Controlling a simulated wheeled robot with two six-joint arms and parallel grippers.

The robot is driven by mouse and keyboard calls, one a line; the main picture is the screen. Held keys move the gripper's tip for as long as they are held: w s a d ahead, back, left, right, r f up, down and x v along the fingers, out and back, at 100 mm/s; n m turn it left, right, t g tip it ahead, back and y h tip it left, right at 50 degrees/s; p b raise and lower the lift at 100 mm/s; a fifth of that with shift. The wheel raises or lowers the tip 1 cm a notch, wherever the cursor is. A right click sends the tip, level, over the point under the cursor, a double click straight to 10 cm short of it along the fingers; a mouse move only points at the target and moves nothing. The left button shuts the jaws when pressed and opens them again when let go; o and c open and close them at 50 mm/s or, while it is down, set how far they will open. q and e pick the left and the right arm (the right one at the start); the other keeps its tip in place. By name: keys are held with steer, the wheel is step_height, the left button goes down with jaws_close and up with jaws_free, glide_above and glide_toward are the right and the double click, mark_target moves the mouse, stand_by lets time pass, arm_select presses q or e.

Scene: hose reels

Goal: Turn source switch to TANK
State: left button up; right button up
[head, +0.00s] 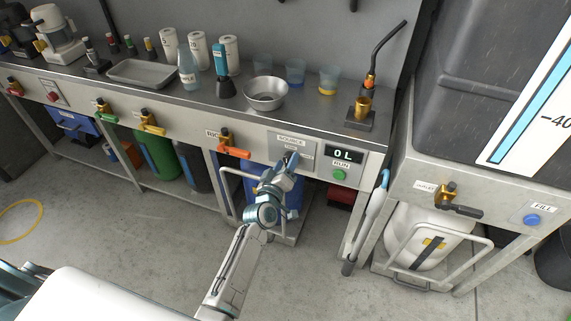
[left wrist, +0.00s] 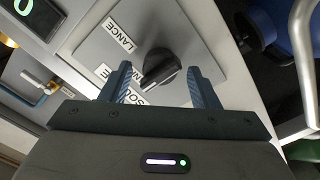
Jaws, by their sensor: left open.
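The source switch is a black rotary knob (left wrist: 160,72) on a grey square plate (left wrist: 190,45) in the left wrist view. A LANCE label (left wrist: 120,36) is on the plate. Part of a SOURCE label lies by the fingers, and another label is mostly hidden. The knob's grip bar lies slanted; I cannot tell which label it points to. In the head view the plate (head: 308,150) is on the bench front, its knob hidden behind my left gripper (head: 291,158). My left gripper (left wrist: 164,84) is open, one finger on each side of the knob. My right gripper is not in view.
Right of the plate are a 0 L display (head: 344,155) and a green RUN button (head: 339,174). An orange-handled valve (head: 234,152) is left of it. A metal bowl (head: 266,93) stands on the bench above.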

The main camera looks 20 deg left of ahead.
arm_select(q)
steer(key=s+b, duration=0.1)
steer(key=s, duration=1)
steer(key=shift+a+b, duration=0.2)
steer(key=shift+b, duration=0.2)
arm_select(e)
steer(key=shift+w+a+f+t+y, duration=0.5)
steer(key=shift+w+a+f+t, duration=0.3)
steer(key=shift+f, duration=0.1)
arm_select(q)
steer(key=shift+w, duration=0.1)
